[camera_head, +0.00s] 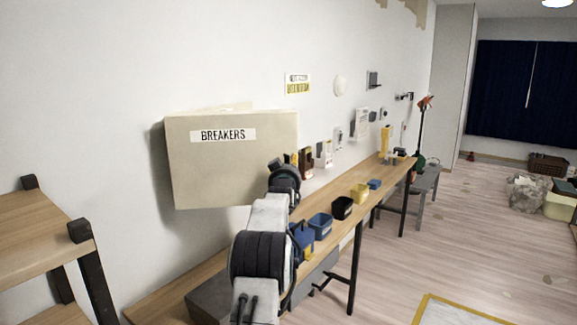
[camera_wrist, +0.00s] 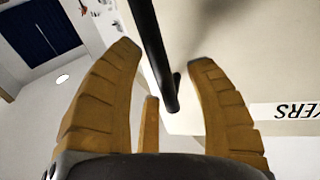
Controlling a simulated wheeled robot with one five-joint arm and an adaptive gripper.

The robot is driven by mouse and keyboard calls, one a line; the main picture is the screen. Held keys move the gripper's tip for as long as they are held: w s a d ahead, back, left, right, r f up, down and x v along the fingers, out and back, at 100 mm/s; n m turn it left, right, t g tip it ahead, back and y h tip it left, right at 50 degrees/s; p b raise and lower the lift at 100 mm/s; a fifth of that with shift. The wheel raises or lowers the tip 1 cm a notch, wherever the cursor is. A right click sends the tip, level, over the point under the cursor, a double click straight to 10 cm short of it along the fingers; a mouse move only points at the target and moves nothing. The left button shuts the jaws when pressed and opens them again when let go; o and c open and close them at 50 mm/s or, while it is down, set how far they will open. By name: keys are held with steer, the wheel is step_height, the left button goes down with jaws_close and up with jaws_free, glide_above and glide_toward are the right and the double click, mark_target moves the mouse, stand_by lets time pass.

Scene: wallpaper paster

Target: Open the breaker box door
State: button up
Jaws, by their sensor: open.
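The cream breaker box (camera_head: 230,165), labelled BREAKERS, is on the white wall left of centre in the head view. Its front panel also shows upside down at the right of the wrist view (camera_wrist: 260,60). I cannot tell whether its door is slightly ajar. My gripper is at the panel's right side in the head view, mostly hidden by my arm. In the wrist view, my gripper (camera_wrist: 165,58) is open, its tan fingers spread. A black bar (camera_wrist: 157,55), apparently the door handle, shows between the fingers. Contact with it is not clear.
A long wooden workbench (camera_head: 331,192) runs along the wall below and right of the box, with several small bins, including a black bin (camera_head: 342,208). A wooden rack (camera_head: 40,235) stands at left. The floor (camera_head: 470,225) right of the bench is largely clear.

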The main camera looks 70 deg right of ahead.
steer(key=shift+o, duration=0.2)
steer(key=shift+d, duration=0.1)
jaws_close()
stand_by(0.5)
